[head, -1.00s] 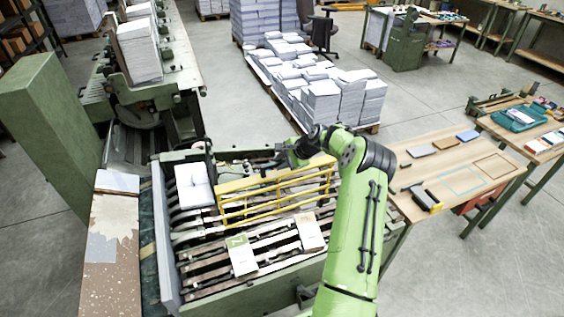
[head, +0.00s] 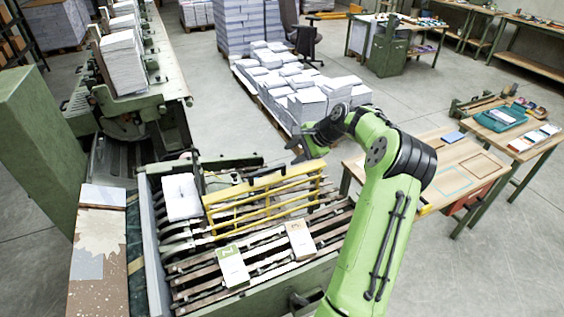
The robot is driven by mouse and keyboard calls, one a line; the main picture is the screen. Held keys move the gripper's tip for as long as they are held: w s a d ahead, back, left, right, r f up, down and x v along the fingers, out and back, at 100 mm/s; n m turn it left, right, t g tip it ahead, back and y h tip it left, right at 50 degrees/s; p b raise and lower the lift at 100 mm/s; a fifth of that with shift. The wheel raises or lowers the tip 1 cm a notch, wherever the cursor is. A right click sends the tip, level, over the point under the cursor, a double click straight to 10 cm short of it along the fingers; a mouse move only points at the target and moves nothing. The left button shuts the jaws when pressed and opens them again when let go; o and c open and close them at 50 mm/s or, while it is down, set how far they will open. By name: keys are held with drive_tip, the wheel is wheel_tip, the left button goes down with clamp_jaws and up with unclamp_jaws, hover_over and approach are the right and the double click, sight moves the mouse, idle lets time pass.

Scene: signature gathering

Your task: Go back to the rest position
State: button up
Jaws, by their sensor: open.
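My gripper (head: 296,150) is at the end of my green arm, raised above the back right corner of the yellow frame (head: 262,203). It looks open, and I see nothing held in it. The yellow frame lies across the slatted bed of the green machine (head: 300,277). A white stack of sheets (head: 182,197) sits at the left of the bed. Two small booklets lie on the slats in front of the frame: a green and white one (head: 232,267) and a pale one (head: 300,240). My arm hides part of the machine's right side.
A wooden worktable (head: 470,172) stands right of my arm, with another table (head: 520,135) behind it. Paper stacks on a pallet (head: 305,100) stand behind the machine. A tall green cabinet (head: 40,140) is at the left. Open grey floor (head: 400,105) lies between the pallet and tables.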

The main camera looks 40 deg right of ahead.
drive_tip(key=shift+v, duration=0.95)
drive_tip(key=s+a+r+n+g+h+b, duration=0.15)
drive_tip(key=a+n, duration=0.25)
drive_tip(key=a, duration=0.5)
drive_tip(key=s+a+r+n+g, duration=0.1)
drive_tip(key=s+a+r+n, duration=0.15)
drive_tip(key=a, duration=0.55)
drive_tip(key=s+a+r+n+g+h+b, duration=0.1)
drive_tip(key=a+r+n, duration=0.3)
drive_tip(key=a, duration=0.5)
drive_tip(key=s+a+f+n, duration=0.1)
drive_tip(key=s+a+n, duration=0.1)
drive_tip(key=s, duration=0.4)
drive_tip(key=s+a+f+n+t, duration=0.1)
drive_tip(key=s+a+n, duration=0.2)
drive_tip(key=s, duration=0.4)
drive_tip(key=s+a+n+b, duration=0.1)
drive_tip(key=s+a+n, duration=0.2)
drive_tip(key=s, duration=0.3)
drive_tip(key=shift+s+f+n, duration=0.3)
drive_tip(key=shift+f+n, duration=0.1)
drive_tip(key=shift+n, duration=0.25)
drive_tip(key=shift+a+t, duration=0.2)
drive_tip(key=shift+t, duration=0.05)
